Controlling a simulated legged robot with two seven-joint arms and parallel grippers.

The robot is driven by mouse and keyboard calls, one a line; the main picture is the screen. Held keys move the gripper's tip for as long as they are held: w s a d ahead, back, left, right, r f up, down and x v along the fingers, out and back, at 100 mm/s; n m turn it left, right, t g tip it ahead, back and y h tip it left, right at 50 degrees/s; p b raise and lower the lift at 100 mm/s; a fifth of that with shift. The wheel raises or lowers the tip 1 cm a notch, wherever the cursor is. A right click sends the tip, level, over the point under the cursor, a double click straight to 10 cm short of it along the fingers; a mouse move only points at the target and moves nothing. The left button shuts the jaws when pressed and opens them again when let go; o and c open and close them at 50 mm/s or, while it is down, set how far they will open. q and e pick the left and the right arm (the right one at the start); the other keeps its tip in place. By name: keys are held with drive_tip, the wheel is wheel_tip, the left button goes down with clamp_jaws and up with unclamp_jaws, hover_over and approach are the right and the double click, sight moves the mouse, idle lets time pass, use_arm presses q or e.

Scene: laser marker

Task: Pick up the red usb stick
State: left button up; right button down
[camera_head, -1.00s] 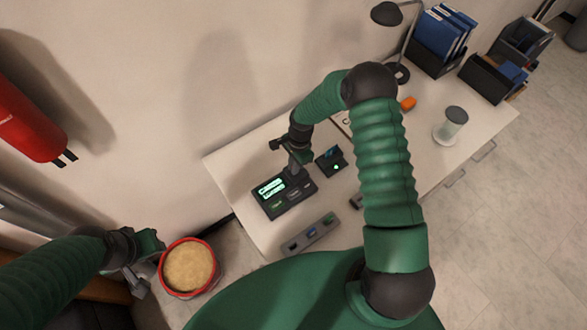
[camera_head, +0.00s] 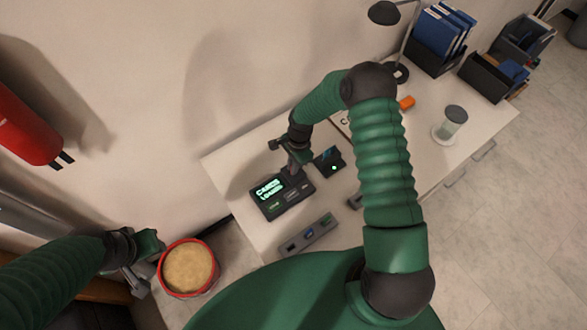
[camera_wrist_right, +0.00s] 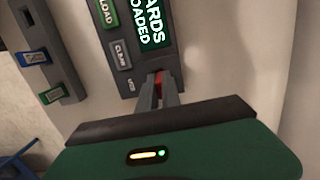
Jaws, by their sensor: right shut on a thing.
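The red usb stick (camera_wrist_right: 161,87) shows as a small red patch between the fingers of my right gripper (camera_wrist_right: 158,90) in the right wrist view. It is at the slot marked USB on the dark marker console (camera_wrist_right: 117,20); the fingers hide most of it, and I cannot tell how deep it sits. The console's screen reads "CARDS LOADED" in green. In the head view my right gripper (camera_head: 294,164) is at the console's (camera_head: 283,197) far right edge, shut on the stick. My left gripper (camera_head: 138,275) hangs low at the left, off the table; its jaw gap is unclear.
A grey holder (camera_head: 307,235) with blue and green pieces lies in front of the console. A small dark box (camera_head: 329,160) with a green light stands right of it. A red-rimmed bin (camera_head: 188,268) stands left of the table. A lamp and folders are at the back.

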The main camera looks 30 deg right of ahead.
idle(0.4)
drive_tip(key=shift+w+d+r, duration=0.1)
drive_tip(key=shift+d+r, duration=0.05)
drive_tip(key=shift+r, duration=0.5)
drive_tip(key=shift+s+r+b, duration=0.2)
drive_tip(key=shift+r+b, duration=0.1)
drive_tip(key=shift+r, duration=0.25)
drive_tip(key=shift+s+r+b, duration=0.2)
drive_tip(key=shift+r+b, duration=0.1)
drive_tip(key=shift+r, duration=0.25)
drive_tip(key=s+a+r+b, duration=0.1)
drive_tip(key=s+b, duration=0.1)
drive_tip(key=s, duration=1.3)
drive_tip(key=shift+s+a+r, duration=0.2)
drive_tip(key=shift+a+r, duration=0.05)
drive_tip(key=shift+a, duration=0.05)
drive_tip(key=shift+r, duration=0.1)
drive_tip(key=shift+r+p, duration=0.85)
drive_tip(key=shift+p, duration=0.1)
